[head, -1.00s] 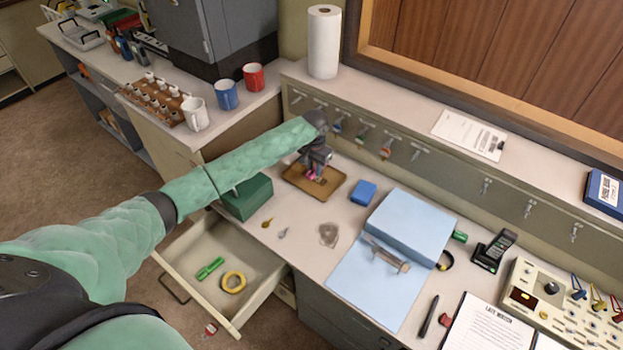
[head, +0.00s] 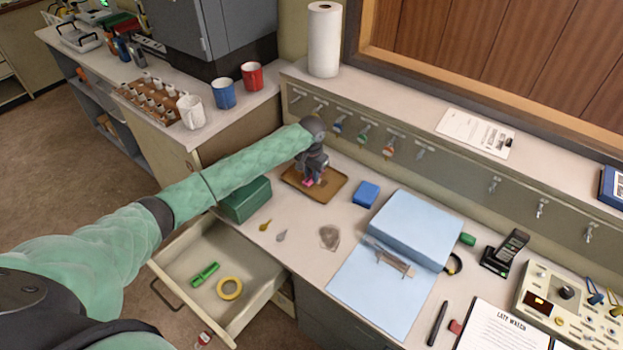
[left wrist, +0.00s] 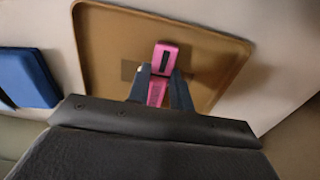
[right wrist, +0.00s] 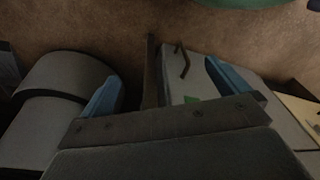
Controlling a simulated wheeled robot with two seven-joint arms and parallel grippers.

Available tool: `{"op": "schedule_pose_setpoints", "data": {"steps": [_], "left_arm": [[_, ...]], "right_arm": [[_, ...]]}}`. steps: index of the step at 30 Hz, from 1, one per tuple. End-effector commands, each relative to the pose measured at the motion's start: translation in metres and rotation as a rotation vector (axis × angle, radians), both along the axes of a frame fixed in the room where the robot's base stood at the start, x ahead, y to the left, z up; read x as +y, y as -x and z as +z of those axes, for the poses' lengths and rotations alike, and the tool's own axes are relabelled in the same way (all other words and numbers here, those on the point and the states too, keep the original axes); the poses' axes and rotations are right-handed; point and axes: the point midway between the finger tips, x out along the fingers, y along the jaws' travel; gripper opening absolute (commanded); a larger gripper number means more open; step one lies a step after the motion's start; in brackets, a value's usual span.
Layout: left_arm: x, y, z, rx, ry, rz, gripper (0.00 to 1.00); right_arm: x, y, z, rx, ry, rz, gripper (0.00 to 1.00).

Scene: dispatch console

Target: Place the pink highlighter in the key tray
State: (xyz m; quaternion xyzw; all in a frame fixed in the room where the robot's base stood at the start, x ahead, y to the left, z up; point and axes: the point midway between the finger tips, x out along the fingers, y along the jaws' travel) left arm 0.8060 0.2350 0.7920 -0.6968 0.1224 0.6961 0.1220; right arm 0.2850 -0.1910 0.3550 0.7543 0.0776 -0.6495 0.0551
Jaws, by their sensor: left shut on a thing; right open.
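The pink highlighter (left wrist: 166,57) is between the fingers of my left gripper (left wrist: 160,85), which is shut on it. It also shows in the head view (head: 309,182). The key tray (head: 327,192) is a shallow brown tray on the desk; in the left wrist view its floor (left wrist: 110,50) lies beneath the highlighter. The gripper is over the tray, inside its rim. I cannot tell whether the highlighter touches the tray floor. My right gripper (right wrist: 165,95) is open and empty, away from the desk top, and does not show in the head view.
A green box (head: 246,203) stands left of the tray and a blue box (head: 366,194) right of it. Keys hang on the panel behind. The open drawer (head: 190,262) holds a green highlighter (head: 205,274) and yellow tape (head: 229,288). A blue binder (head: 412,230) lies to the right.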

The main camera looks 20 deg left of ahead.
Motion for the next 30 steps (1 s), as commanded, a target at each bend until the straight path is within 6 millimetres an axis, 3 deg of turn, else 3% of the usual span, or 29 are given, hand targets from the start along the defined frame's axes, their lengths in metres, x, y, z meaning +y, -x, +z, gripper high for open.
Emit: {"op": "schedule_pose_setpoints", "data": {"steps": [6,17,18,20,30], "left_arm": [[0.0001,-0.0001,-0.0033,0.000,0.000,0.000,0.00],[0.0000,0.0002,-0.0060,0.000,0.000,0.000,0.00],[0.0000,0.0001,-0.0059,0.000,0.000,0.000,0.29],[0.0000,0.0000,-0.0059,0.000,0.000,0.000,0.41],[0.0002,-0.0002,-0.0047,-0.001,0.000,0.000,0.43]], "right_arm": [[0.0027,-0.0028,0.0103,0.006,-0.002,-0.001,1.00],[0.0019,-0.0025,0.0086,0.003,-0.002,-0.002,1.00],[0.0016,-0.0023,0.0072,0.003,-0.002,-0.002,1.00],[0.0015,-0.0022,0.0071,0.003,-0.002,-0.002,1.00],[0.0014,-0.0027,0.0069,0.004,-0.001,-0.002,1.00]]}}
